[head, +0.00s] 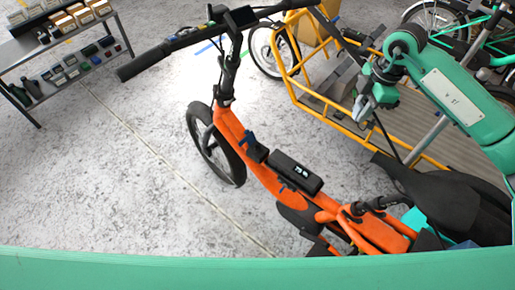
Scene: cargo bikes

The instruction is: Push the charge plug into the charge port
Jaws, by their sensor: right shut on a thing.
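My right gripper (366,104) hangs from the green arm at the upper right of the head view, above the yellow cargo frame. It is shut on what looks like the charge plug, which is small and mostly hidden by the fingers. A thin dark cable (389,141) runs down from it toward the saddle. The gripper is well apart from this box. I cannot make out the charge port. My left gripper is not in view.
A black saddle (440,197) lies below my right arm. A yellow-framed cargo bike (297,72) stands behind. A shelf rack (66,58) with boxes and bottles is at the upper left. The grey floor (110,170) on the left is clear.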

